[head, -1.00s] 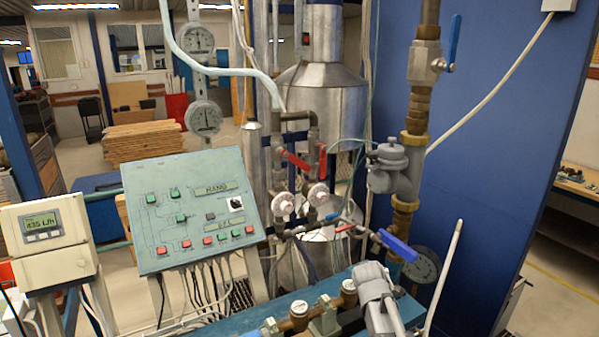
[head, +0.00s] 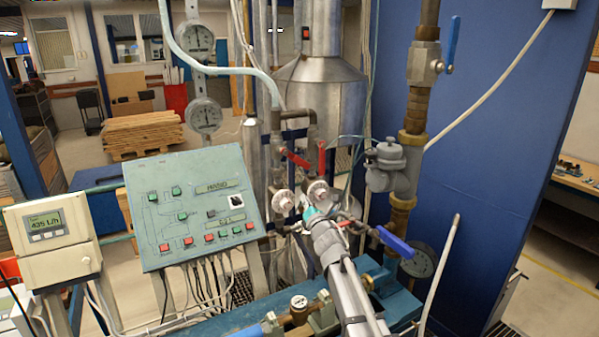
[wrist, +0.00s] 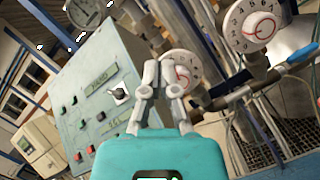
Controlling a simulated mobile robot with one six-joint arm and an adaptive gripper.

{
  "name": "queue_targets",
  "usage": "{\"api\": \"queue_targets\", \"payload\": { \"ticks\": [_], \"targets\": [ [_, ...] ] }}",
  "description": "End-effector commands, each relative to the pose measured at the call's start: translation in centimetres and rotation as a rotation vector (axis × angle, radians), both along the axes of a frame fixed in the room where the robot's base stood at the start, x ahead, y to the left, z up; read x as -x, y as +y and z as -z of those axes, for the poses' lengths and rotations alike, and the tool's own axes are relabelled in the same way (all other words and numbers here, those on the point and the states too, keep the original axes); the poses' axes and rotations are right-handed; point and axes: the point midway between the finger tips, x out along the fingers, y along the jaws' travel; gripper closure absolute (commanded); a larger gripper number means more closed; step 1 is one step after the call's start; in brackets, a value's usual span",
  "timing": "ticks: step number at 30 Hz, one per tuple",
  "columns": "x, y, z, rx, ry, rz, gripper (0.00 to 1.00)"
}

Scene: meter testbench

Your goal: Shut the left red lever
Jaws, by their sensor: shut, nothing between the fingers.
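The left red lever (head: 297,159) sits on the left pipe in the head view, tilted down to the right across the gap between the two pipes. The right red lever (head: 321,157) stands upright beside it on the right pipe. My gripper (head: 309,212) is below both levers, in front of the lower pipework near the two round white dials, and apart from the levers. I cannot make out the red levers in the wrist view.
A green control panel (head: 193,207) stands to the left of my arm. A blue-handled valve (head: 394,242) and brass pipework (head: 404,200) are at the right. The right dial (wrist: 250,25) and a blue handle (wrist: 302,54) show close by in the wrist view.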

Motion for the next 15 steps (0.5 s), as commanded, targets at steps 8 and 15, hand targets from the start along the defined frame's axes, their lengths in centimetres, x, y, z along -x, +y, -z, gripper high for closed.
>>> {"api": "queue_targets", "payload": {
  "ticks": [8,15],
  "targets": [
    [0.01,0.06,0.01,0.002,-0.001,-0.001,1.00],
    [-0.60,0.34,-0.14,0.002,0.000,0.000,1.00]
  ]
}}
